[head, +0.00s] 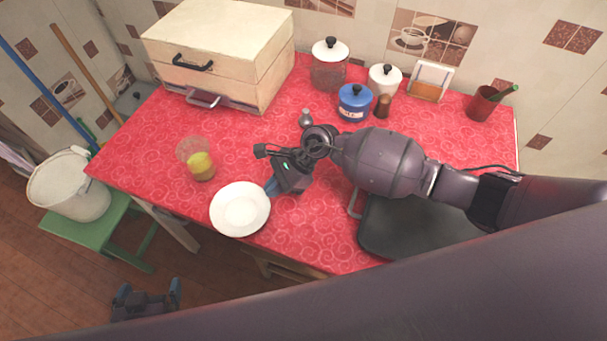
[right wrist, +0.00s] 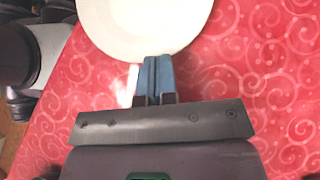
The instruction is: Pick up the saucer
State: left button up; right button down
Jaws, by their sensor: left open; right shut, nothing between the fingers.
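The white saucer (head: 240,209) lies flat near the front edge of the red oilcloth counter, left of centre. In the right wrist view the saucer (right wrist: 145,22) fills the top, partly cut off by the frame. My right gripper (head: 270,187) is at the saucer's right rim, its blue fingers shut with nothing between them. In the right wrist view its fingertips (right wrist: 158,62) meet or overlap the near rim; I cannot tell if they touch it. My left gripper (head: 146,287) is open and empty, low over the floor in front of the counter.
A glass with yellow liquid (head: 201,165) stands just behind the saucer, to its left. A dark tray (head: 400,236) lies to the right under my right arm. A cream bread box (head: 225,45) and several jars stand at the back. Oilcloth left of the glass is clear.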

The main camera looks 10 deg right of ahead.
aim_at(242, 206)
jog(key=a, duration=0.2)
jog(key=s+a, duration=0.1)
jog(key=a, duration=0.2)
jog(key=shift+s+a, duration=0.1)
jog(key=shift+a, duration=0.2)
